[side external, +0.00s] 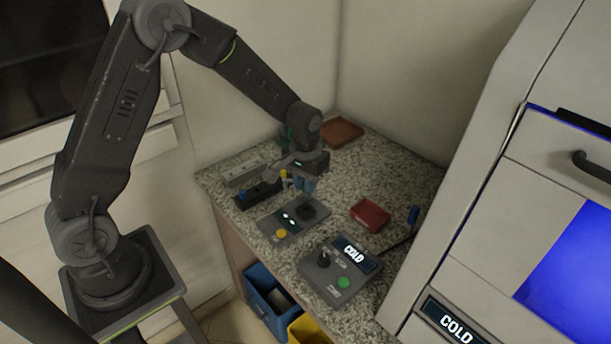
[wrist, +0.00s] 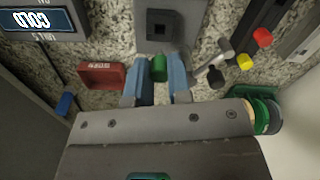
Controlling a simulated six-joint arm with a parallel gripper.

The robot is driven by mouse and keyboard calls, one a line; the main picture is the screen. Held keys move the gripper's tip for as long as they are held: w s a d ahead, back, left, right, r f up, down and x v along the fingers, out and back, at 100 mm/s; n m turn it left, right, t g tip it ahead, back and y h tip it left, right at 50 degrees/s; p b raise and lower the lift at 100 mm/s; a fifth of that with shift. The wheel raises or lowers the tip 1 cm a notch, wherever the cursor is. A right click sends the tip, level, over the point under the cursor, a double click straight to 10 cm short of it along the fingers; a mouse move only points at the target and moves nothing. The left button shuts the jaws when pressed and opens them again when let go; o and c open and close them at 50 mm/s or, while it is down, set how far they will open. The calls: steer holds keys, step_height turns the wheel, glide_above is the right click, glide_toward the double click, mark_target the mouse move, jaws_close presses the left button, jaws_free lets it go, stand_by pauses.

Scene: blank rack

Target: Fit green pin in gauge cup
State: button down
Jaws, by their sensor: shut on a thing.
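My gripper (side external: 306,184) is above the worktop, close to the gauge box, and points down. In the wrist view its blue fingers (wrist: 158,84) are shut on the green pin (wrist: 159,68), which shows between the tips. The pin cannot be made out clearly in the side view. The gauge cup (wrist: 162,32) is a dark square block with a hole, on the grey gauge box (wrist: 146,12). The cup also shows in the side view (side external: 309,212), just below the gripper. The pin is apart from the cup in the wrist view.
A dark rack (side external: 258,194) with a blue piece stands left of the gripper. A red tray (side external: 371,214) lies right of the gauge box (side external: 283,236). A control box (side external: 341,285) reading COLD stands in front, near a large machine (side external: 520,220). A brown tray (side external: 342,132) lies behind.

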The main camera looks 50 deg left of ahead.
steer(key=shift+f, duration=1.6)
steer(key=shift+f, duration=1.55)
steer(key=c, duration=1)
jaws_free()
step_height(320, 180, up, 13)
steer(key=shift+f, duration=0.1)
steer(key=shift+r, duration=0.5)
